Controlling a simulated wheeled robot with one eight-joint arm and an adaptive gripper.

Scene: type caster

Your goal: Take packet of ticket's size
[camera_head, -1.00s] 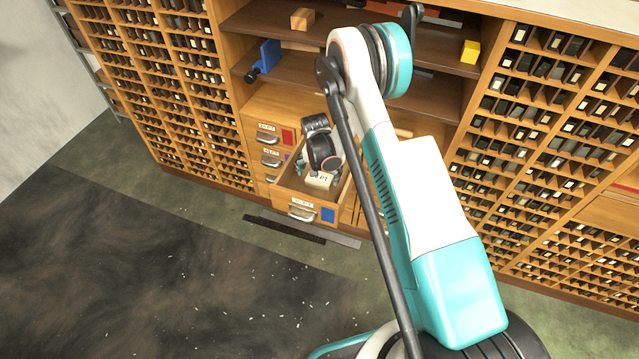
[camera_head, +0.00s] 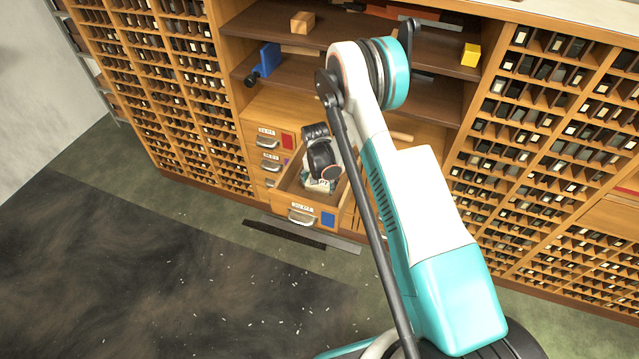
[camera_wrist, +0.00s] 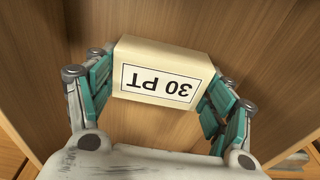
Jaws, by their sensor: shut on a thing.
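A cream packet with a white label reading "30 PT" (camera_wrist: 163,75) sits between the teal finger pads of my gripper (camera_wrist: 160,90) in the wrist view, upside down in that picture. The fingers press on both of its short sides. In the head view, the packet (camera_head: 318,185) is partly hidden by my wrist, inside the open wooden drawer (camera_head: 300,212) of the cabinet. The drawer front has a metal handle, a white label too small to read and a blue square. Whether the packet touches the drawer bottom, I cannot tell.
Closed drawers (camera_head: 268,142) with handles are to the left of the open one. Shelves above hold a wooden block (camera_head: 302,22), a blue tool (camera_head: 264,62) and a yellow block (camera_head: 471,54). Type cases (camera_head: 560,110) flank both sides. Dark bars (camera_head: 300,236) lie on the floor.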

